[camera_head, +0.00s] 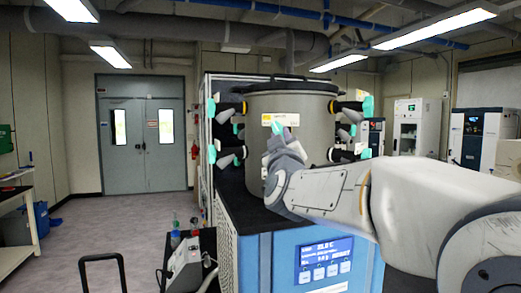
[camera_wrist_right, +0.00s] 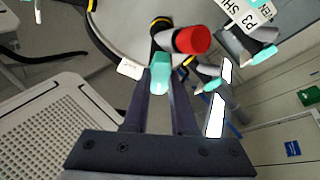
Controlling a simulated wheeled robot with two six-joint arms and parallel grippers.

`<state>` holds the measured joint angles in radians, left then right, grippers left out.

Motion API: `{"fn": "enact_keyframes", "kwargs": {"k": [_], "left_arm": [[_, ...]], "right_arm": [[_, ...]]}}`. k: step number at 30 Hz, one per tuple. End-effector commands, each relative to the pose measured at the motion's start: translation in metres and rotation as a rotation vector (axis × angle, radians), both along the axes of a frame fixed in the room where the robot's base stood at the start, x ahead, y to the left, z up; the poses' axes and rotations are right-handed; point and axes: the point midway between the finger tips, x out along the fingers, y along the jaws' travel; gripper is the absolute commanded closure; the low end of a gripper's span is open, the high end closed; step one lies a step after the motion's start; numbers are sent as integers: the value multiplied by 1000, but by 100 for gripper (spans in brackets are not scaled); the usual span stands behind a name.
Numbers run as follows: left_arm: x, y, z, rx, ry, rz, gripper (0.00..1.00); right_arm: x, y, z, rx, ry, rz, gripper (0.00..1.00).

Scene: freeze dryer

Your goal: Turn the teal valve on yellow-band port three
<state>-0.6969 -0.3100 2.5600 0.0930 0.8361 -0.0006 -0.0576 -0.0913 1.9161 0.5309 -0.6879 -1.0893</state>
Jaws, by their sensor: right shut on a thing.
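The grey drum (camera_head: 290,105) of the freeze dryer stands on its blue-fronted cabinet, with several ports carrying teal valves on its sides. My right gripper (camera_head: 276,140) is in front of the drum; its arm comes in from the right. In the right wrist view my right gripper (camera_wrist_right: 160,92) is shut on a teal valve (camera_wrist_right: 160,73), which sits between the two fingertips. The held valve also shows above the gripper in the head view (camera_head: 277,127). My left gripper is out of view.
Other ports with teal valves (camera_head: 211,108) stick out at the drum's left, and more (camera_head: 367,106) at its right. A label reading P3 (camera_wrist_right: 241,12) shows close by. A display panel (camera_head: 326,262) is on the cabinet front. The floor at left is open.

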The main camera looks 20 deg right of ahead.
Motion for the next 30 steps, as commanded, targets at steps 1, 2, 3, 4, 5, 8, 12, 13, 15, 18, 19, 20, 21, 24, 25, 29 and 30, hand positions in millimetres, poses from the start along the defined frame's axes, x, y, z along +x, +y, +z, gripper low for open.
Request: {"fn": "enact_keyframes", "kwargs": {"k": [1,2,3,4,5,8,12,13,15,18,19,20,21,24,25,29,30], "left_arm": [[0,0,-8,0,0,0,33],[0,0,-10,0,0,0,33],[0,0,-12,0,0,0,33],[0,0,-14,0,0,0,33],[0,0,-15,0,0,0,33],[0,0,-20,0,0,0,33],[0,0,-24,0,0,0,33],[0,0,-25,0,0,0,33],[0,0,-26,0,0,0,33],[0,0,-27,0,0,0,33],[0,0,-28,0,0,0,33],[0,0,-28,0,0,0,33],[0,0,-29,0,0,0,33],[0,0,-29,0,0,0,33],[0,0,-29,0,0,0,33],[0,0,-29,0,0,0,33],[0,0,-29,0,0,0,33]], "right_arm": [[1,2,-6,41,-18,2,100],[1,2,-6,65,-31,2,100],[1,2,-6,98,-49,3,100],[1,2,-6,122,-61,2,100],[2,3,-6,144,-72,2,100],[2,4,-6,217,-109,2,100],[3,5,-5,303,-155,2,100],[3,5,-5,318,-165,1,100],[3,5,-5,352,-181,1,100],[3,6,-4,391,-203,1,100],[3,6,-4,401,-208,1,100],[3,6,-4,409,-212,2,100],[3,6,-4,419,-218,1,100],[3,6,-4,436,-226,0,100],[3,6,-4,440,-228,0,100],[3,6,-4,449,-234,-1,100],[3,6,-4,451,-234,0,100]]}}
